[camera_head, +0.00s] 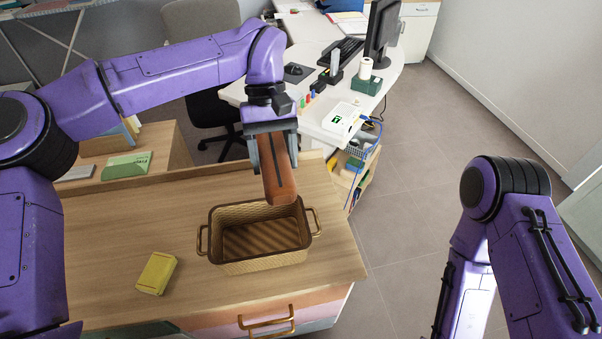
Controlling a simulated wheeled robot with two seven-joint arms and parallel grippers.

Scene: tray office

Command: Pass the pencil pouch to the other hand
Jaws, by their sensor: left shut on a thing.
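The pencil pouch (279,184) is long and reddish brown. My left gripper (271,149) is shut on its upper part, and the pouch hangs steeply down from the fingers. Its lower end shows in front of the back right rim of a woven basket (262,266); I cannot tell the exact height between them. My right arm comes in at the right side of the head view, bent downward, and its gripper is out of the picture.
The basket, with two loop handles, stands empty on the wooden counter (110,240). A yellow block-like item (156,273) lies left of it. Behind is a white desk (320,60) with a monitor (382,30), a keyboard and a white device (341,118). Open floor (440,200) lies to the right.

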